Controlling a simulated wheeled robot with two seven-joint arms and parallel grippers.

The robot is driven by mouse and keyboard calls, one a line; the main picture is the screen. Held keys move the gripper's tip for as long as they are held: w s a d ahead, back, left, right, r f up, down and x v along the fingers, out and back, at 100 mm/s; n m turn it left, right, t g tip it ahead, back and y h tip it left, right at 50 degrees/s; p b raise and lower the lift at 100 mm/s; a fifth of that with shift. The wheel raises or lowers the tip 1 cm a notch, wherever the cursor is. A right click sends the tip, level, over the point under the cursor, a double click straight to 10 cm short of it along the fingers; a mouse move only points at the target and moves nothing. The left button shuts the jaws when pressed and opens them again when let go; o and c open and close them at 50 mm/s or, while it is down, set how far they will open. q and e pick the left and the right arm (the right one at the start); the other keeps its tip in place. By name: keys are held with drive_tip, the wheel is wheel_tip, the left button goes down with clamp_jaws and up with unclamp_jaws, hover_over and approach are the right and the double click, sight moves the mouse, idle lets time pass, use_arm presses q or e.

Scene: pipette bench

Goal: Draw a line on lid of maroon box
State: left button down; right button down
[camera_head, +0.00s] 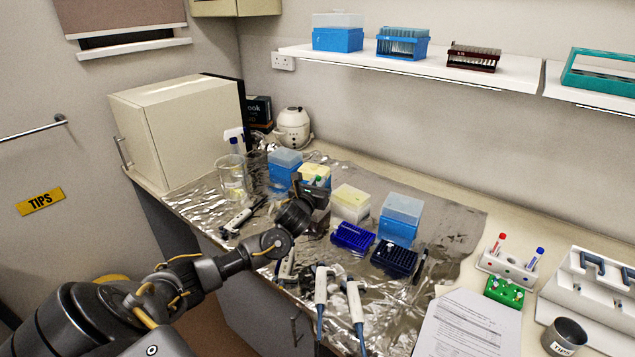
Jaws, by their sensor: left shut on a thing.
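My left gripper (314,190) reaches in from the left over the foil-covered bench. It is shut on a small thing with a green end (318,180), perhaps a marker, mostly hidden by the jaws. A dark maroon box (318,222) sits just below and behind the gripper. My wrist and jaws cover much of it, so its lid cannot be seen clearly. I cannot tell whether the held thing touches it. My right gripper is not in view.
Blue tip boxes (284,170) (399,229), a pale yellow-lidded box (350,204) and blue racks (352,236) (394,258) crowd around the gripper. A beaker (232,178) stands left. Pipettes (321,290) lie at the front edge. Foil at the right (455,225) is clear.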

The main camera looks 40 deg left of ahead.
use_arm(q)
drive_tip(key=shift+s+d, duration=0.1)
drive_tip(key=shift+s, duration=0.1)
idle(0.4)
drive_tip(key=shift+s+a+f+p, duration=0.1)
drive_tip(key=shift+a+p, duration=0.45)
drive_tip(key=shift+a, duration=0.2)
idle(1.5)
drive_tip(key=shift+r+p, duration=0.3)
drive_tip(key=shift+r, duration=0.05)
idle(1.1)
drive_tip(key=shift+r+p, duration=2.05)
drive_tip(key=shift+r, duration=0.3)
